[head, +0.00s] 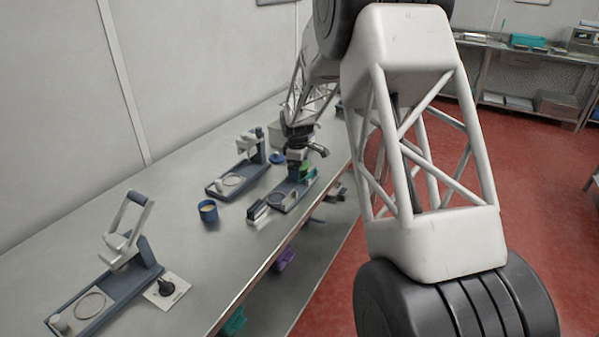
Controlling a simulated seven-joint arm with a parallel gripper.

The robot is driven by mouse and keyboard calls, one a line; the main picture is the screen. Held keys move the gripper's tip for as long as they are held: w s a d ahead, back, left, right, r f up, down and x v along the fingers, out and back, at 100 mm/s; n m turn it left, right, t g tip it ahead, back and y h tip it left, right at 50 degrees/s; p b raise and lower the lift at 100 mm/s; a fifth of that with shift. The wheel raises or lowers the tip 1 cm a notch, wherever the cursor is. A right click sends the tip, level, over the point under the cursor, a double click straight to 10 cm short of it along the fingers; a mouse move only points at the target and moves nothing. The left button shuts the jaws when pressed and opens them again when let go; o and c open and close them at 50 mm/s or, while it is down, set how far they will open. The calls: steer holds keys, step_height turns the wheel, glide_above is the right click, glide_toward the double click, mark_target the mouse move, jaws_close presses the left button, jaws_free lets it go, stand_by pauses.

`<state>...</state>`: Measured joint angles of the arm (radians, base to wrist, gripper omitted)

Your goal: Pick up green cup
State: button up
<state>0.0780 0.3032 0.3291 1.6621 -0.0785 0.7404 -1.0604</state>
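A small green object (308,171), which looks like the green cup, is at the far middle of the metal table, at one of the blue-grey stands. My gripper (299,158) is at the end of my arm, directly above and beside it. The gripper and the stand partly hide the green object. At this size I cannot tell whether the fingers are open, shut or touching it.
A blue cup (208,211) with pale contents stands on the metal table (195,270). A stand (236,181) is behind it and another stand (92,305) is at the near left. A white plate with a black knob (167,288) lies beside the near stand.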

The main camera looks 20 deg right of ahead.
steer(key=c, duration=1)
steer(key=shift+r, duration=0.15)
steer(key=shift+r, duration=1.35)
steer(key=shift+s+r, duration=0.2)
steer(key=shift+r, duration=0.15)
steer(key=s+a+r, duration=0.1)
steer(key=s, duration=1.4)
steer(key=shift+s+a+r, duration=0.15)
steer(key=shift+s+a, duration=0.05)
steer(key=shift+s, duration=0.1)
steer(key=shift+w, duration=0.15)
steer(key=shift+g, duration=0.8)
steer(key=w, duration=0.5)
steer(key=w+d+r, duration=0.1)
steer(key=w, duration=0.4)
steer(key=w+r, duration=0.1)
steer(key=w, duration=0.4)
steer(key=shift+w+d+r, duration=0.1)
steer(key=shift+w+d, duration=0.15)
steer(key=shift+w, duration=0.05)
